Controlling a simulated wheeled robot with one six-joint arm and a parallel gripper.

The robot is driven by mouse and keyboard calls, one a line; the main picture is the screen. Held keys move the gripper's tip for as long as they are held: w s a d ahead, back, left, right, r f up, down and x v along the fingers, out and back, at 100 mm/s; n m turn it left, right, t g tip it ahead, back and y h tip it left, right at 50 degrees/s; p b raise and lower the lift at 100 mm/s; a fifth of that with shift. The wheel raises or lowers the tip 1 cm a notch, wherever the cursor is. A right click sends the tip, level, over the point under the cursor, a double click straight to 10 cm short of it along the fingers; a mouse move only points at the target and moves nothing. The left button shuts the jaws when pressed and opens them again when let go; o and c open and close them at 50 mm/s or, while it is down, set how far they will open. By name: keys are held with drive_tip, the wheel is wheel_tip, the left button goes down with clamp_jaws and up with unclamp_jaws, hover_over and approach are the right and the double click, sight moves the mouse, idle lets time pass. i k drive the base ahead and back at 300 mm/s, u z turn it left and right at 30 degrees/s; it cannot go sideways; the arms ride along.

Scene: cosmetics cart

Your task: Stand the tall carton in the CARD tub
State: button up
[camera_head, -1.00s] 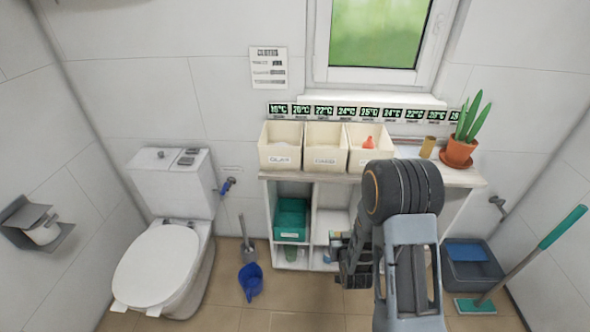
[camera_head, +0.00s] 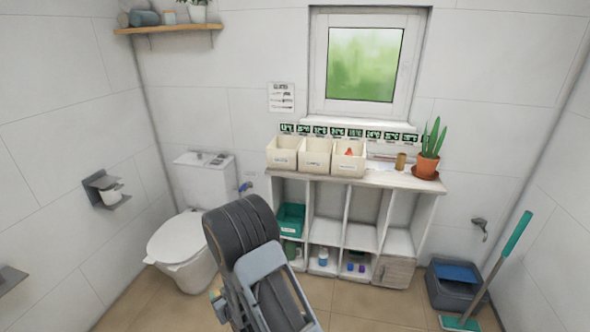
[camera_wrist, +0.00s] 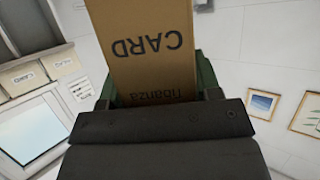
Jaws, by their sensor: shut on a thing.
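In the wrist view my gripper (camera_wrist: 155,88) is shut on the tall brown carton (camera_wrist: 140,20), which has CARD printed on it, upside down in this view. The carton's far end is cut off by the frame. In the head view my arm hides the gripper and carton. Three cream tubs stand in a row on top of the shelf unit. The middle one seems to be the CARD tub (camera_head: 313,160), though its label is too small to read surely. My arm is low and left of the tubs, away from them.
The right-hand tub (camera_head: 347,167) holds something red. A brown cylinder (camera_head: 401,161) and a potted plant (camera_head: 428,160) stand right of it. A toilet (camera_head: 185,245) is at left; a grey bin (camera_head: 455,285) and a green-handled mop (camera_head: 510,245) are at right.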

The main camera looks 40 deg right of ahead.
sight(315, 170)
drive_tip(key=u, duration=0.15)
drive_tip(key=i, duration=1.6)
drive_tip(key=z, duration=0.7)
